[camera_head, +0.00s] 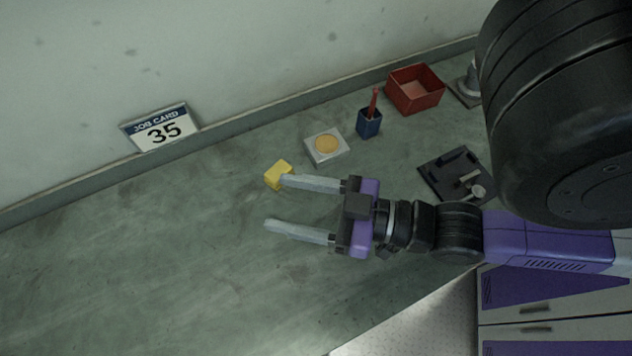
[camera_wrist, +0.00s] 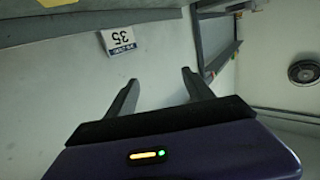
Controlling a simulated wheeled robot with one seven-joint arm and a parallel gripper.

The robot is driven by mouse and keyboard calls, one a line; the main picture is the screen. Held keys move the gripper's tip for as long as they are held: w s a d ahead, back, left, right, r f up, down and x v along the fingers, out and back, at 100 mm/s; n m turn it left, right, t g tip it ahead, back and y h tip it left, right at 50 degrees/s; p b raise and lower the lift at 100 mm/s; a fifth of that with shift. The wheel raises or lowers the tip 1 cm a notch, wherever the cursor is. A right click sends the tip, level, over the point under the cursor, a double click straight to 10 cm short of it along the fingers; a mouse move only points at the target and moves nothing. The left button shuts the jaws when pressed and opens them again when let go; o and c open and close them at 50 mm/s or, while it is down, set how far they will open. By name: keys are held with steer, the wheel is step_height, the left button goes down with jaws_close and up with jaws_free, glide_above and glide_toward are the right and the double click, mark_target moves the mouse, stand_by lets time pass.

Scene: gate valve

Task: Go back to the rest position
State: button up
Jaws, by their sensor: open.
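My gripper (camera_head: 280,206) shows in the head view over the green worktop (camera_head: 170,260), its two grey fingers wide apart and nothing between them. It points left in the picture. Its upper fingertip overlaps the edge of a yellow block (camera_head: 278,175) in the picture; I cannot tell how high the finger is above it. In the wrist view my gripper (camera_wrist: 160,82) is also open and empty, facing the pale wall with the job card (camera_wrist: 118,40). No gate valve can be made out clearly in either view.
A black tray (camera_head: 455,178) lies right. The left worktop is clear.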

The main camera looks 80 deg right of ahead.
steer(key=s+a+f+g, duration=0.2)
steer(key=s+a+f, duration=0.1)
steer(key=s+f, duration=0.1)
steer(key=shift+s+n, duration=0.25)
steer(key=shift+n, duration=0.05)
